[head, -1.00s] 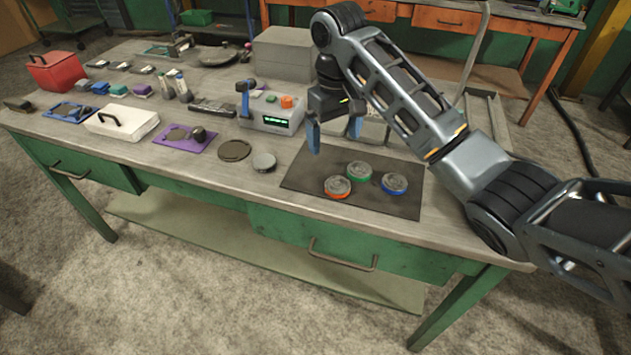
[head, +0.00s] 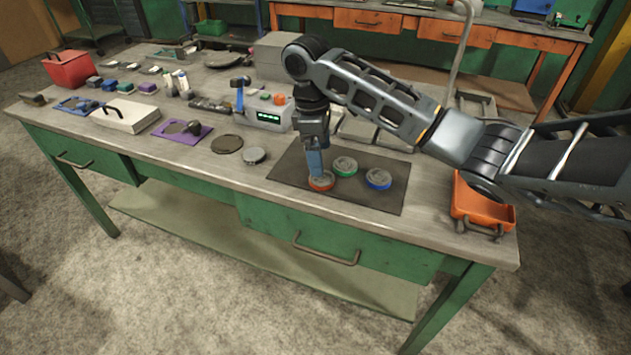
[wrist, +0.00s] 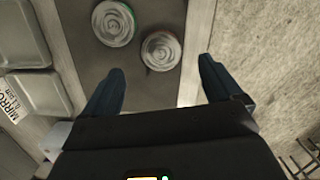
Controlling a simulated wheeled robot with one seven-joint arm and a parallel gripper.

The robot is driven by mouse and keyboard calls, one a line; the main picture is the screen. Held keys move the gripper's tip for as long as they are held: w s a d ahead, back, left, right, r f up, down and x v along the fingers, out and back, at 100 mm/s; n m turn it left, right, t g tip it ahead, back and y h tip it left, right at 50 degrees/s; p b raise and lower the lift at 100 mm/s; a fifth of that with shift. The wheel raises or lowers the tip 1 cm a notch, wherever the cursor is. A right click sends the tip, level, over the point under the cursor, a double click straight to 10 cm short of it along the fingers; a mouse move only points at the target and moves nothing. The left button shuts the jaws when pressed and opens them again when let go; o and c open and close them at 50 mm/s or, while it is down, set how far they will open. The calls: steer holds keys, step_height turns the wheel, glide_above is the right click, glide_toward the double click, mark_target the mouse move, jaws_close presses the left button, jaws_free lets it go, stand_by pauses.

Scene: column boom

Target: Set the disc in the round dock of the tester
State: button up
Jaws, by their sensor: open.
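Three grey discs lie on a dark mat (head: 340,197): one with an orange rim (head: 321,182), one green (head: 345,166), one blue (head: 378,178). My gripper (head: 314,172) is open, pointing down just above the orange-rimmed disc and partly covering it. In the wrist view, my gripper's fingers (wrist: 158,86) stand apart, with a reddish-rimmed disc (wrist: 162,50) ahead between them and the green-rimmed one (wrist: 113,22) beyond. Contact cannot be told. The tester (head: 266,116) is a grey box with a green display and orange button, behind and left. Its round dock is not clearly visible.
A small grey round piece (head: 254,155) and a dark round plate (head: 227,143) lie left of the mat. A purple plate (head: 181,131), a white case (head: 126,117) and a red bin (head: 68,69) stand farther left. An orange tray (head: 483,204) sits at the right end.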

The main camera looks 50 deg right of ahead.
steer(key=shift+s+f+p, duration=0.2)
steer(key=shift+f+p, duration=0.35)
steer(key=shift+f, duration=2.5)
steer(key=c, duration=1.5)
steer(key=shift+r, duration=0.6)
steer(key=shift+c, duration=0.2)
steer(key=r, duration=0.2)
steer(key=r+b, duration=0.1)
steer(key=shift+s+d+r, duration=0.15)
steer(key=shift+s+d, duration=0.05)
steer(key=shift+s, duration=0.05)
steer(key=s+d+r, duration=0.2)
steer(key=s+r, duration=0.1)
steer(key=s, duration=0.2)
steer(key=s+d+r+p, duration=0.1)
steer(key=s+d+r, duration=0.1)
steer(key=s, duration=0.3)
steer(key=shift+d+r, duration=0.3)
steer(key=shift+r, duration=0.5)
